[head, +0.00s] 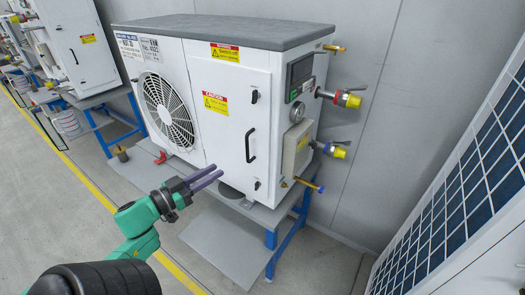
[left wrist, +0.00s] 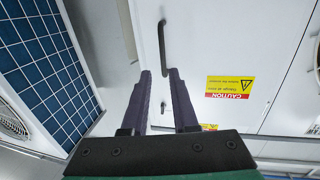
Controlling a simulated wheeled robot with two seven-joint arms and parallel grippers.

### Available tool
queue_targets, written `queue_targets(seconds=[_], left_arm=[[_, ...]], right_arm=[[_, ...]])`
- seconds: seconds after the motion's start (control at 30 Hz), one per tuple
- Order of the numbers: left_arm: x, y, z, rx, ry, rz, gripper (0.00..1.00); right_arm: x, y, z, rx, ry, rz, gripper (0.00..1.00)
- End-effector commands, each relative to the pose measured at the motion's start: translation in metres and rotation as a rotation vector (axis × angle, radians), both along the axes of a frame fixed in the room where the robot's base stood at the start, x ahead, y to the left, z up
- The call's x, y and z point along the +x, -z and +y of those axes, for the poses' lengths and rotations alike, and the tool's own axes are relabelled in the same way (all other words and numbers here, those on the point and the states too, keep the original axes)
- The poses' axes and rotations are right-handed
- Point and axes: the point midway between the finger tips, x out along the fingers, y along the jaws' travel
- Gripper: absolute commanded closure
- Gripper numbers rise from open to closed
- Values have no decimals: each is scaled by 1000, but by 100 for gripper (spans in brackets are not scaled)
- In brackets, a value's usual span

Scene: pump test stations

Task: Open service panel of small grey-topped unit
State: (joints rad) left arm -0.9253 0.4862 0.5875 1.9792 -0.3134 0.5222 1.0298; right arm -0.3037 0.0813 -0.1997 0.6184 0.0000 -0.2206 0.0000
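The small grey-topped unit (head: 225,85) is a white box with a round fan grille (head: 166,108) on its front left. Its service panel (head: 222,120) is the front door on the right, and it looks shut. The panel has a black vertical handle (head: 250,145) with a small black latch (head: 255,97) above and another (head: 257,185) below. My left gripper (head: 217,176) is open and empty, in front of the panel, left of and lower than the handle. In the left wrist view the handle (left wrist: 162,45) shows beyond the spread fingertips (left wrist: 159,72), apart from them. My right gripper is not in view.
The unit stands on a blue-legged table (head: 285,212). Gauges and valves with yellow caps (head: 350,101) stick out on its right side. A blue-gridded panel (head: 465,185) stands at the far right. Another white unit (head: 78,45) is at the left.

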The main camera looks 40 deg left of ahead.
Motion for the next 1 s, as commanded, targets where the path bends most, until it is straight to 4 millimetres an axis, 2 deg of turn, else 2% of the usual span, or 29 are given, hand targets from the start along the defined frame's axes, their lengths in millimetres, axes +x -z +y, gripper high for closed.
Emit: queue_targets(seconds=[0.17, 0.4, 0.5, 0.67, 0.9, 1.0], left_arm=[[37, -1, -6, -1, 1, -5, 73], [101, -1, -17, 0, -3, -5, 73], [121, 0, -20, -1, -5, -3, 73], [136, 1, -23, -1, -6, 1, 73], [138, 2, -23, -1, -5, 2, 73], [138, 2, -23, -1, -5, 2, 100]], right_arm=[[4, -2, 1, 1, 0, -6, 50], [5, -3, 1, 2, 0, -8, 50], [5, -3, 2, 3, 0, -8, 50], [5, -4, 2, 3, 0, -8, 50], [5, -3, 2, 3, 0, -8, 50], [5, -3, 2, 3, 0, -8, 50]])
